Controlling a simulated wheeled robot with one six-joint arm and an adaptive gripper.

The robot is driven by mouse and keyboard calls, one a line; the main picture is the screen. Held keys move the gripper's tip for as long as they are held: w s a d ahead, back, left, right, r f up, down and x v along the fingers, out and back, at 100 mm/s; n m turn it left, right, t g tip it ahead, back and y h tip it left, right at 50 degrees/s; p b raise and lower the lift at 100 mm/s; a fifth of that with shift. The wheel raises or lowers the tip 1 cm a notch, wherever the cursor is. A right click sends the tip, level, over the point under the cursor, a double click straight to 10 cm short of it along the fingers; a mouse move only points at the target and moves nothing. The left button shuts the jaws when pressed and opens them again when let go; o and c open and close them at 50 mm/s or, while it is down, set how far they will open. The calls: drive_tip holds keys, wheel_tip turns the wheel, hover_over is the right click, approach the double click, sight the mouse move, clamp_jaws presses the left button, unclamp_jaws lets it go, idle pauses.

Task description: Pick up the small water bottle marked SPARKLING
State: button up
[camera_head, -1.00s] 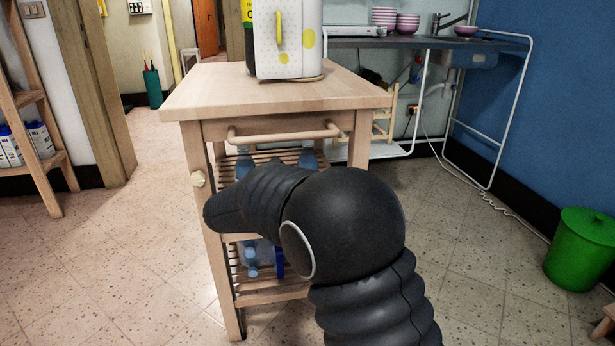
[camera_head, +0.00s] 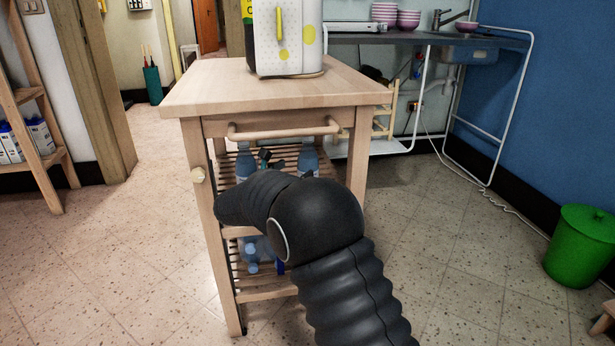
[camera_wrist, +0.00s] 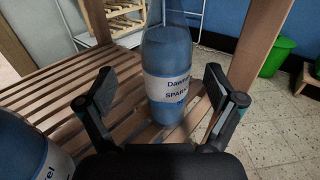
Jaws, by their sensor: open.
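The small water bottle marked SPARK, the rest of its label turned out of sight (camera_wrist: 166,65), stands upright on a slatted shelf. It is blue with a white label and stands ahead of my gripper (camera_wrist: 163,92), roughly centred between the open fingers in the wrist view. The fingers are apart and hold nothing. I cannot tell whether its body is between the fingertips or just beyond them. In the head view the right bottle on the shelf (camera_head: 308,160) seems to be this one. My arm hides much of the shelf there.
Another blue bottle (camera_wrist: 22,145) stands close at the lower left; its label is only partly visible. The wooden cart (camera_head: 270,90) has legs and a handle bar (camera_head: 285,133) around the shelf opening. More bottles (camera_head: 252,255) lie on the lower shelf. A green bin (camera_head: 583,250) stands right.

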sight(308, 161)
drive_tip(key=shift+s+d+r+x, duration=0.1)
drive_tip(key=shift+x, duration=0.8)
drive_tip(key=shift+s+d+r+x, duration=0.1)
drive_tip(key=shift+r+x, duration=0.05)
drive_tip(key=shift+x, duration=0.7)
drive_tip(key=shift+d+r+x, duration=0.1)
drive_tip(key=shift+x, duration=0.8)
drive_tip(key=c, duration=1.4)
drive_tip(key=shift+c, duration=1.3)
drive_tip(key=shift+r, duration=0.15)
